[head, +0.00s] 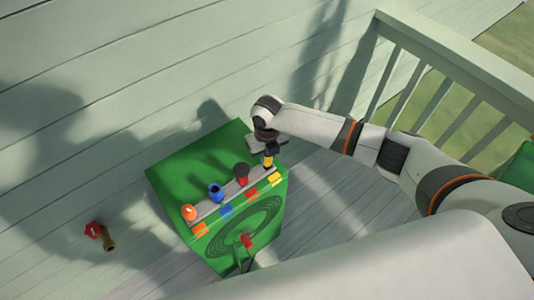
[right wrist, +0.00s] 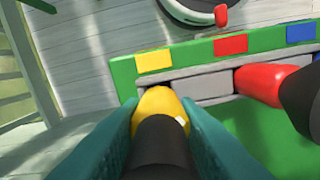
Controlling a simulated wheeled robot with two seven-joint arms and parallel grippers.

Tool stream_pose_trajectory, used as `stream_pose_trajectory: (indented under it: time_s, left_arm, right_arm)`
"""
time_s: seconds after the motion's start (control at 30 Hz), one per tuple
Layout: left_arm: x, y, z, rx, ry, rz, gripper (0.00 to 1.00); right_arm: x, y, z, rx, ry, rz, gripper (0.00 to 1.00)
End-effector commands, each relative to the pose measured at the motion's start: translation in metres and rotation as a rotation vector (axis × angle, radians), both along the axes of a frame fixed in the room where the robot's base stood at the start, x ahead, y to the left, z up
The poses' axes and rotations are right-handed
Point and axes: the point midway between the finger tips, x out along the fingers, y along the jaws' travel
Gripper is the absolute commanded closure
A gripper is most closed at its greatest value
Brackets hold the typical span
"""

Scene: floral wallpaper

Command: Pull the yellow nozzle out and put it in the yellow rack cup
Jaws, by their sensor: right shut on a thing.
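The yellow nozzle (head: 267,161) has a yellow end and a black body. It is at the right end of the grey rack (head: 229,189) on the green box (head: 205,165). My right gripper (head: 265,148) is shut on it from above; the teal fingers (right wrist: 160,140) press on both sides in the right wrist view. The yellow end (right wrist: 160,101) overlaps the rack's edge by a dark opening, behind the yellow label (right wrist: 155,60). I cannot tell whether the nozzle is seated there or just above. My left gripper is not in view.
Red (head: 242,176), blue (head: 215,192) and orange (head: 189,212) nozzles stand along the rack, the red one nearest my right gripper. A hose reel (head: 246,232) is on the box's front. A railing (head: 450,62) is at right.

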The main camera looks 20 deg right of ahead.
Motion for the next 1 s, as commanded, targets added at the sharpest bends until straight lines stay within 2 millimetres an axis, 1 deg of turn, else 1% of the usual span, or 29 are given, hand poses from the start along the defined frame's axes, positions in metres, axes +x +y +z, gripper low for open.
stream_pose_trajectory:
  time_s: [0.7, 0.73, 0.8, 0.87, 0.9, 1.0]
  left_arm:
    - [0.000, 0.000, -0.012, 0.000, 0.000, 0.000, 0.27]
    - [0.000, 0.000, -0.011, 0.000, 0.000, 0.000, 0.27]
    - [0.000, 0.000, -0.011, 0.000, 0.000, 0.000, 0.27]
    - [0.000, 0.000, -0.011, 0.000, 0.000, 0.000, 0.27]
    - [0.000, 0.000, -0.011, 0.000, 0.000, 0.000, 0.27]
    - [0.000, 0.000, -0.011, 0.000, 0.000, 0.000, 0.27]
  right_arm:
    - [0.000, 0.000, -0.019, 0.000, 0.000, 0.000, 0.96]
    - [0.000, 0.000, -0.019, 0.000, 0.000, 0.000, 0.70]
    - [0.000, 0.000, -0.018, 0.000, 0.000, 0.000, 0.59]
    - [0.000, 0.000, -0.018, 0.000, 0.000, 0.000, 0.49]
    - [0.000, 0.000, -0.018, 0.000, 0.000, 0.000, 0.47]
    - [0.000, 0.000, -0.018, 0.000, 0.000, 0.000, 0.47]
